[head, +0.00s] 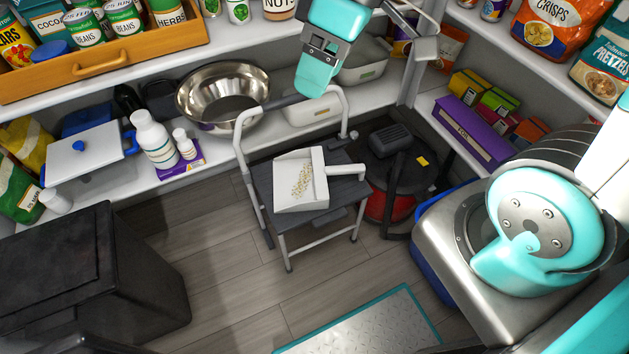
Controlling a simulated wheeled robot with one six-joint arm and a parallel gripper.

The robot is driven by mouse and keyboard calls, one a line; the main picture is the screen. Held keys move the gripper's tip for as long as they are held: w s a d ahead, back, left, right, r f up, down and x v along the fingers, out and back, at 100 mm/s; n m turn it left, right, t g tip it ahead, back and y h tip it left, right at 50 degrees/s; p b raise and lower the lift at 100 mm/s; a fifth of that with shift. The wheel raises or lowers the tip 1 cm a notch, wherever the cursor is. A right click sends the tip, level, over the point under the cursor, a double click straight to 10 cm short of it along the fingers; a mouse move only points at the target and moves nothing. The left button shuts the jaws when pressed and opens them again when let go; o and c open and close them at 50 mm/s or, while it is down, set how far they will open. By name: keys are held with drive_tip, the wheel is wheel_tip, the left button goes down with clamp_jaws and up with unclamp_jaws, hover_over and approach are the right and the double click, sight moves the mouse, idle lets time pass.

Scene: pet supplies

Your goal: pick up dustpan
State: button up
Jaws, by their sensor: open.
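The dustpan (318,187) is white, with a short handle (346,170) pointing right. It lies on the dark top of a small step stool (347,192) in the middle of the head view. A patch of small pale pellets (302,180) lies on its pan. My gripper (316,82) hangs at the top centre, in the picture above the dustpan and apart from it. Its jaws are open, and I see nothing held in it. The gap between its fingers is hard to make out from this angle.
The stool's pale metal rail (242,150) rises behind the dustpan. A steel bowl (222,97) and white bottles (153,138) stand on the shelf behind. A black bin (95,275) is at lower left; a red-and-black round appliance (392,165) stands right of the stool. Floor in front is clear.

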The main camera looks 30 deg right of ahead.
drive_tip(key=w+d+f+n+b, duration=0.1)
drive_tip(key=w+d+f+b, duration=0.3)
drive_tip(key=f, duration=0.4)
drive_tip(key=w+d+f+n+b, duration=0.1)
drive_tip(key=w+d+f+b, duration=0.2)
drive_tip(key=w+f, duration=0.4)
drive_tip(key=n+t+b, duration=0.1)
drive_tip(key=n+b, duration=0.2)
drive_tip(key=b, duration=0.5)
approach(336, 168)
drive_tip(key=b+x, duration=0.2)
drive_tip(key=x, duration=0.4)
drive_tip(key=shift+b, duration=0.3)
drive_tip(key=b+x, duration=0.1)
drive_tip(key=x, duration=0.4)
drive_tip(key=shift+f, duration=0.4)
drive_tip(key=shift+r, duration=0.1)
drive_tip(key=c, duration=1.1)
wheel_tip(336, 168, up, 10)
drive_tip(key=shift+p, duration=0.95)
